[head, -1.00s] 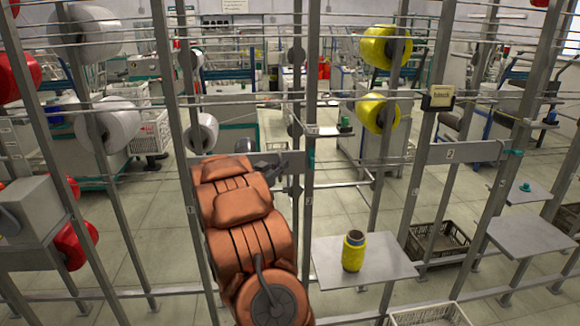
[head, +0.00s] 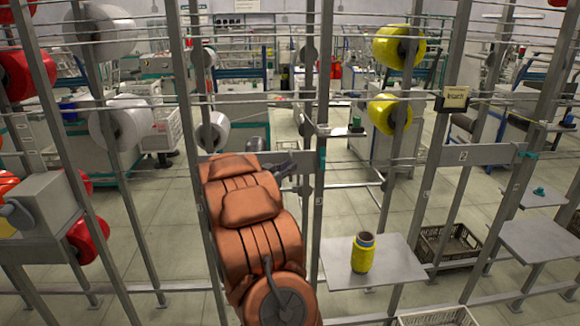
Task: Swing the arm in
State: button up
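My orange arm reaches up and forward from the bottom middle of the head view. My gripper (head: 286,168) is a small dark shape at its far end, beside the crossbar between two posts. It is mostly hidden behind my arm, so its fingers cannot be made out. I cannot tell whether this is the arm named in the task. A yellow wound bobbin (head: 362,254) stands upright on a grey shelf plate (head: 395,266) right of my arm.
Upright posts and thin horizontal rods frame my arm closely. Yellow spools (head: 398,46) hang at upper right, white spools (head: 120,122) and red spools (head: 88,240) at left. A grey box (head: 38,215) sits at left.

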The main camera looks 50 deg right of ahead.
jog(key=a, duration=0.9)
jog(key=shift+s+a, duration=0.25)
jog(key=shift+a, duration=0.1)
